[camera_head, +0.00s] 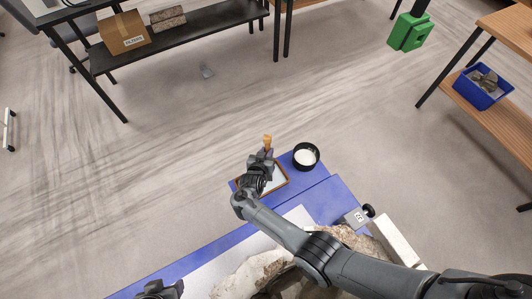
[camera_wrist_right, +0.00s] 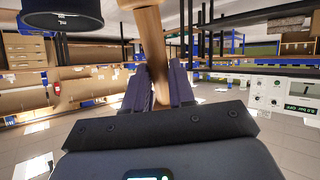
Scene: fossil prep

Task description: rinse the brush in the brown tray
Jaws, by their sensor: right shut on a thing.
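My right gripper (camera_head: 266,156) is shut on the brush (camera_head: 267,139), above the brown tray (camera_head: 287,184). An orange-brown end of the brush sticks out past the fingers. In the right wrist view the wooden brush handle (camera_wrist_right: 150,45) stands between the two dark fingers (camera_wrist_right: 157,88), slightly tilted; its bristles cannot be made out. The tray has a brown rim and a pale inside, and my gripper and wrist cover much of it. I cannot tell whether the brush touches the tray. My left gripper (camera_head: 160,289) shows only partly at the bottom edge.
A black bowl (camera_head: 306,166) with white contents stands just right of the tray on the blue mat (camera_head: 225,242). A pale fossil block (camera_head: 252,272) lies nearer, partly under my right arm. A small device with a dark knob (camera_head: 357,217) stands right of it. Floor lies open beyond.

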